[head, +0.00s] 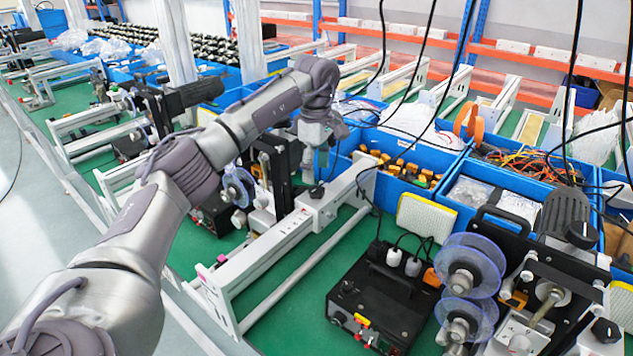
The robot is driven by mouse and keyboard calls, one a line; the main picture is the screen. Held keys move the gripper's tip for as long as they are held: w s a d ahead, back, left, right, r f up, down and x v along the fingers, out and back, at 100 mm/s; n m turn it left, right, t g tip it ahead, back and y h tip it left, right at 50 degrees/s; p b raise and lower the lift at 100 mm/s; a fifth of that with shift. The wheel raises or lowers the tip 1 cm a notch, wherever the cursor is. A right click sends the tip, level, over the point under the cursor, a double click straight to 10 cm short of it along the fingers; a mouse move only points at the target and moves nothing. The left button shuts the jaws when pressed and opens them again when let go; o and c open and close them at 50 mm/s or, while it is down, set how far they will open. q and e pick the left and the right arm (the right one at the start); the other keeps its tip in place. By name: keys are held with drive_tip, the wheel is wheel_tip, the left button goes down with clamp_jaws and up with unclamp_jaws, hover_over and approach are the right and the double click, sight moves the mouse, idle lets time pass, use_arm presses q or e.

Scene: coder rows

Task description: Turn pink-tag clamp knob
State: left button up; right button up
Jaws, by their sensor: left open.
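A white linear clamp frame (285,235) lies on the green bench in the middle of the head view. Its sliding block carries a small black knob (316,192). Small pink marks (203,270) show at the near left end of this frame; I cannot tell whether they are the pink tag. My left gripper (315,165) is above the block, pointing down, close over the black knob. It is open, and its fingers are small and partly lost against the machine behind. I cannot tell if it touches the knob. My right gripper is not in view.
A black control box (378,305) with plugs and a reel machine (545,290) with clear discs stand at right. Blue bins (425,145) of parts lie behind the frame. Black cables hang at upper right. Green bench (285,310) is free before the frame.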

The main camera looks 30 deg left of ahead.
sight(316, 189)
use_arm(q)
wheel_tip(316, 189, down, 4)
drive_tip(key=shift+s+r+p, duration=0.1)
drive_tip(key=shift+p, duration=0.35)
drive_tip(key=shift+f, duration=0.65)
drive_tip(key=c, duration=1.1)
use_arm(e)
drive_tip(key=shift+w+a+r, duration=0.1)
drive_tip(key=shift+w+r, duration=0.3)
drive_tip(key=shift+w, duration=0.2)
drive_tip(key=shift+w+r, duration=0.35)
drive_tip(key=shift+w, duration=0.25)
